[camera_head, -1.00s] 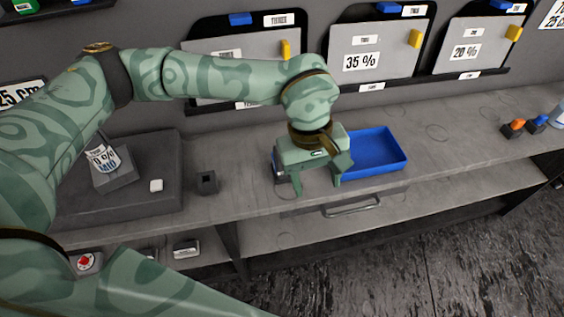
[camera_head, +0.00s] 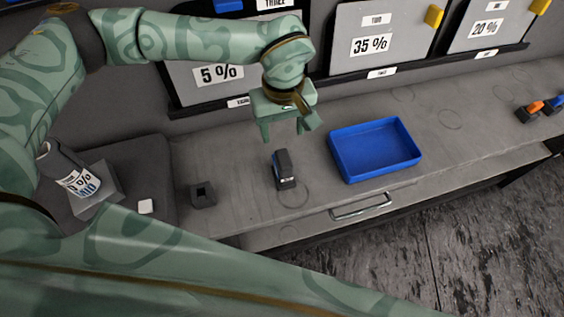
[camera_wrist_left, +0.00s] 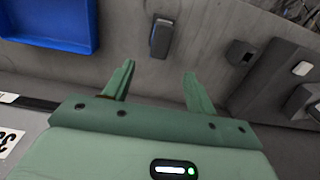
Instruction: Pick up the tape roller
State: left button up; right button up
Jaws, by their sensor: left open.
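A small dark tool with a light band near its base (camera_head: 284,168) stands on the grey workbench; I take it for the tape roller. It also shows in the wrist view (camera_wrist_left: 161,38), beyond the fingertips and roughly between their lines. My left gripper (camera_head: 283,133) is open and empty. In the head view it appears just above the tool, toward the wall, and apart from it. Its two fingers also show spread in the wrist view (camera_wrist_left: 158,70). My right gripper is not in view.
A blue tray (camera_head: 347,171) lies right of the tool. A small dark holder with a square hole (camera_head: 203,195) stands to its left. Wall panels rise behind the bench.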

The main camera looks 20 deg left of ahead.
aim_at(283, 157)
pick_arm(q)
notch_tip(283, 157, down, 7)
jog(key=shift+w+r+b, duration=0.1)
jog(key=shift+b, duration=0.2)
jog(key=f, duration=0.5)
jog(key=shift+s+d+f+b, duration=0.15)
jog(key=shift+s+f+b, duration=0.15)
jog(key=shift+s, duration=0.1)
jog(key=c, duration=1.2)
